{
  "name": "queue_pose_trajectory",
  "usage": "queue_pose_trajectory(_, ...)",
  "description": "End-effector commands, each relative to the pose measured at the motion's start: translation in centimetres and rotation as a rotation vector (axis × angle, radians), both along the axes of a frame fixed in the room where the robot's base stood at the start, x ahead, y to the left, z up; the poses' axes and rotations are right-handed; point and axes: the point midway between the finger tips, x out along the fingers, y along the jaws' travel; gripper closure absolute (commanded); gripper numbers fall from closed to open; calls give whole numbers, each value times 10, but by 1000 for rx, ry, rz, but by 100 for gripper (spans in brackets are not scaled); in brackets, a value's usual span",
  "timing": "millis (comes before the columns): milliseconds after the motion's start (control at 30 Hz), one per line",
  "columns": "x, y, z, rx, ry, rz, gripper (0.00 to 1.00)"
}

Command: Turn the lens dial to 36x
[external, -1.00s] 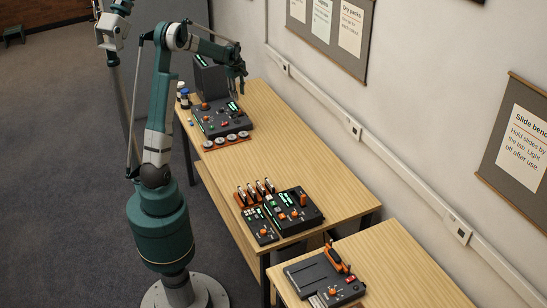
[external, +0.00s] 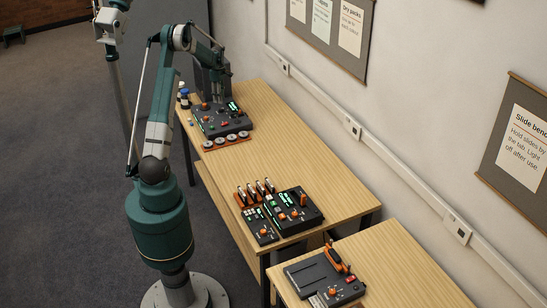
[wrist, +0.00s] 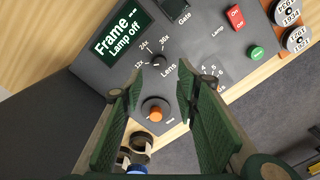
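The lens dial (wrist: 158,61) is a small black knob on a dark grey console in the wrist view, with 12x, 24x and 36x printed around it and "Lens" beside it. Which mark it points to is too small to tell. My gripper (wrist: 152,88) is open, its two green fingers apart and empty, with the dial just beyond the fingertips and no visible contact. An orange knob (wrist: 154,112) shows between the fingers. In the external view my gripper (external: 222,68) is above the rear of the console (external: 222,118), its fingers hard to make out.
A screen (wrist: 123,32) reads "Frame --" and "Lamp off". A red On/Off lamp switch (wrist: 235,18) and a green button (wrist: 257,53) are nearby. Labelled reels (wrist: 292,12) lie beside the console. Small bottles (external: 185,98) stand at the table's left edge. The table middle is clear.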

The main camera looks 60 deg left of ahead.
Motion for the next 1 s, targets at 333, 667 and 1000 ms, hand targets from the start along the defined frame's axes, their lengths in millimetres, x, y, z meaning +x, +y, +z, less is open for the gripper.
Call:
queue_pose_trajectory(333, 0, 0, -3, 0, 0, -1, 69)
queue_pose_trajectory(667, 1, 0, -32, 0, 0, -1, 69)
queue_pose_trajectory(1000, 0, -1, -69, 0, 0, -2, 69)
